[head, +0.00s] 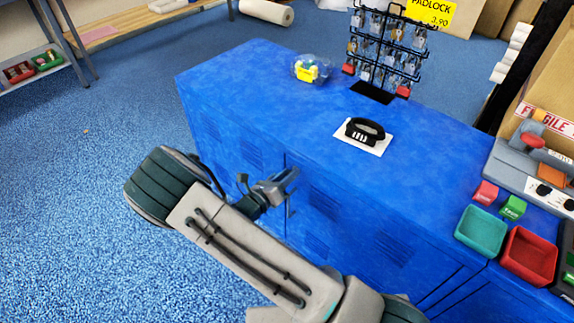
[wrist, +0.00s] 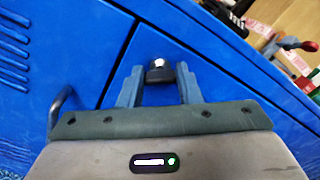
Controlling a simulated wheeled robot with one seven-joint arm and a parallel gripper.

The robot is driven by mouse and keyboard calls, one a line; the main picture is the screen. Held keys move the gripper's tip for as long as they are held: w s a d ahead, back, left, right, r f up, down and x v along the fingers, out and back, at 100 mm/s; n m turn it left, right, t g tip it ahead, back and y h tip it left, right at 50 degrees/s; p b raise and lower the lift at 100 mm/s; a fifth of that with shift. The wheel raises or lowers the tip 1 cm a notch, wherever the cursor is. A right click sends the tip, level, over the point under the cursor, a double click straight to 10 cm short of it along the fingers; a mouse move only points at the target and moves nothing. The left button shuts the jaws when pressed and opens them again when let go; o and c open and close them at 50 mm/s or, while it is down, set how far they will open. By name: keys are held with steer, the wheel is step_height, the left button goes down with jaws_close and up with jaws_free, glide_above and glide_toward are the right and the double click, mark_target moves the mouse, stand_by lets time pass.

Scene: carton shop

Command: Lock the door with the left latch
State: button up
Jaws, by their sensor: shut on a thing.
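The blue locker cabinet (head: 345,205) stands in front of me, with slotted door panels along its near face. My gripper (head: 284,183) is at this face, near a vertical door seam, and partly hides what it holds. In the wrist view, the two fingers of my gripper (wrist: 159,80) are shut on a small dark latch knob (wrist: 160,72) with a bright shiny spot. The knob sits close to the seam between two blue door panels. I cannot tell from these views whether the latch is turned to locked.
A dark curved handle (wrist: 62,108) stands left of my gripper. On the cabinet top are a black padlock on a white card (head: 364,132), a padlock rack (head: 385,50), a clear bowl (head: 312,70), and teal (head: 481,230) and red (head: 529,255) trays. Blue floor is free at left.

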steer(key=n+p, duration=0.7)
steer(key=n, duration=0.3)
steer(key=shift+w+f+n, duration=0.1)
steer(key=shift+n, duration=0.2)
stand_by(0.4)
steer(key=o, duration=1)
steer(key=shift+a, duration=0.1)
steer(key=v, duration=1.4)
